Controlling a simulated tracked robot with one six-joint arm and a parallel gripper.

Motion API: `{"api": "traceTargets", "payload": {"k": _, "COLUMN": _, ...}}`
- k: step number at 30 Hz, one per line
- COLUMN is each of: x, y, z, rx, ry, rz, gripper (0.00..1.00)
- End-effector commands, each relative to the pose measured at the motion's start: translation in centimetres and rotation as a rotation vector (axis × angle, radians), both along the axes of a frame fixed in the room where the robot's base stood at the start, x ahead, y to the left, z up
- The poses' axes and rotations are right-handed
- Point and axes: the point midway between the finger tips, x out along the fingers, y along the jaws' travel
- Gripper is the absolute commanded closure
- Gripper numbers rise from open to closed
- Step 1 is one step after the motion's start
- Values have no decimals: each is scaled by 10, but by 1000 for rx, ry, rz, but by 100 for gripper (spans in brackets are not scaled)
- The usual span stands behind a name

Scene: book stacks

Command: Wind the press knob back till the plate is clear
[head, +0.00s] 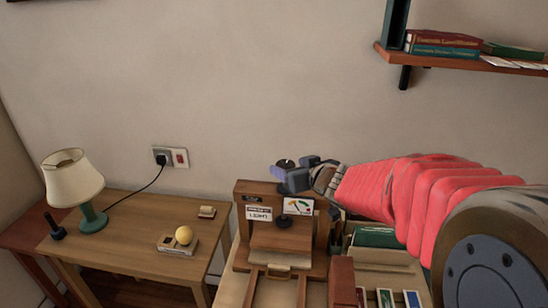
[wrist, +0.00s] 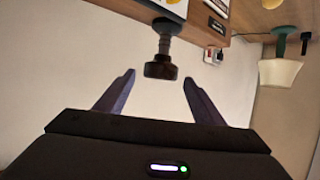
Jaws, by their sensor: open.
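The wooden press (head: 252,190) stands on a bench in the middle of the head view, with a label and a dial card on its front. Its dark round knob (head: 285,163) shows above the press, partly hidden by my jaws. In the wrist view, which is upside down, the knob (wrist: 160,68) sits on a ridged stem. My gripper (wrist: 159,77) is open, with the knob between its fingertips and a gap on each side. My gripper (head: 296,170) is above the press in the head view. I cannot tell for sure how the plate lies.
A lamp (head: 75,180) and a yellow ball (head: 183,235) on a small stand are on the left table (head: 130,225). Boxes and cards crowd the bench right of the press.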

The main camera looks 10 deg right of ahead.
Motion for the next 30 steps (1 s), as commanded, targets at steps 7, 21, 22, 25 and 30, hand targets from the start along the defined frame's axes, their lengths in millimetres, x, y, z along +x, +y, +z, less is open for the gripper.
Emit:
{"api": "traceTargets", "payload": {"k": 7, "x": 23, "y": 6, "z": -10, "rx": 0, "ry": 1, "rz": 1, "gripper": 38}}
{"api": "traceTargets", "payload": {"k": 21, "x": 36, "y": 9, "z": -15, "rx": -1, "ry": 0, "rz": 0, "gripper": 38}}
{"api": "traceTargets", "payload": {"k": 22, "x": 36, "y": 9, "z": -15, "rx": -1, "ry": 0, "rz": 0, "gripper": 38}}
{"api": "traceTargets", "payload": {"k": 25, "x": 36, "y": 9, "z": -15, "rx": -1, "ry": 0, "rz": 0, "gripper": 43}}
{"api": "traceTargets", "payload": {"k": 30, "x": 36, "y": 9, "z": -15, "rx": -1, "ry": 0, "rz": 1, "gripper": 55}}
